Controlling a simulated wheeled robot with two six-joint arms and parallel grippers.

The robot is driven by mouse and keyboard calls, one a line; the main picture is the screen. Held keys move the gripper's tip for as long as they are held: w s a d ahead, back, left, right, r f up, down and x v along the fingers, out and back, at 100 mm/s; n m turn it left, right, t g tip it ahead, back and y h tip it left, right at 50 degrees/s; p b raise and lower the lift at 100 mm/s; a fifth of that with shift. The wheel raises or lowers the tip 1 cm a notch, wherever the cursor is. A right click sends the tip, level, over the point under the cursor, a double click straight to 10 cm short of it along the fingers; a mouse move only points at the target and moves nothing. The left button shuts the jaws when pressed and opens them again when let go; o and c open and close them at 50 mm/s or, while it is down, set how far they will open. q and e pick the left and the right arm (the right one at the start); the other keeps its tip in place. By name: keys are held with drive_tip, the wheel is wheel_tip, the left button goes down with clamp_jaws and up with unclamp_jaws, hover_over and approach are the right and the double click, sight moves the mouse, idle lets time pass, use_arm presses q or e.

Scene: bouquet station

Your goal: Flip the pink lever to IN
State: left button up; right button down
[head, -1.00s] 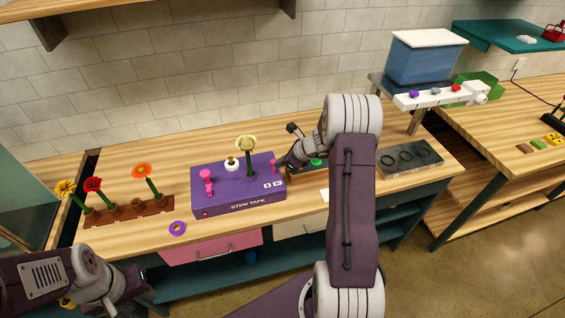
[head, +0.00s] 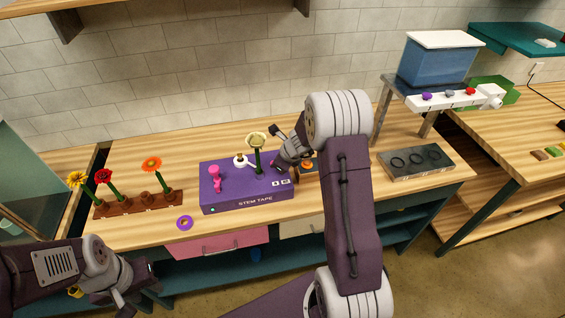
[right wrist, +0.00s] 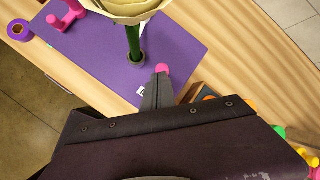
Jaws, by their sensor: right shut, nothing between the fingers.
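The purple stem tape box (head: 240,200) stands on the wooden bench. A cream flower (head: 257,139) stands upright in it. The pink lever's round tip (right wrist: 162,69) shows in the right wrist view at the box's right side, right at my fingertips; touching or just apart, I cannot tell. My right gripper (right wrist: 158,82) is shut and empty there. In the head view the right gripper (head: 282,160) hides the lever. A small light (head: 212,210) on the box front is green-teal. My left gripper (head: 135,292) hangs at the lower left, away from the box; its jaw opening is unclear.
A pink handle (head: 215,178) rises from the box's left side. A purple tape ring (head: 184,223) lies in front. A brown rack (head: 140,204) with flowers stands left. A grey tray (head: 415,162) lies right. An orange item (head: 307,165) is just beyond my right gripper.

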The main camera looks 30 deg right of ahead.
drive_tip(key=shift+d, duration=0.1)
drive_tip(key=shift+s+d+f, duration=0.2)
drive_tip(key=shift+d+f, duration=0.05)
drive_tip(key=shift+d, duration=0.4)
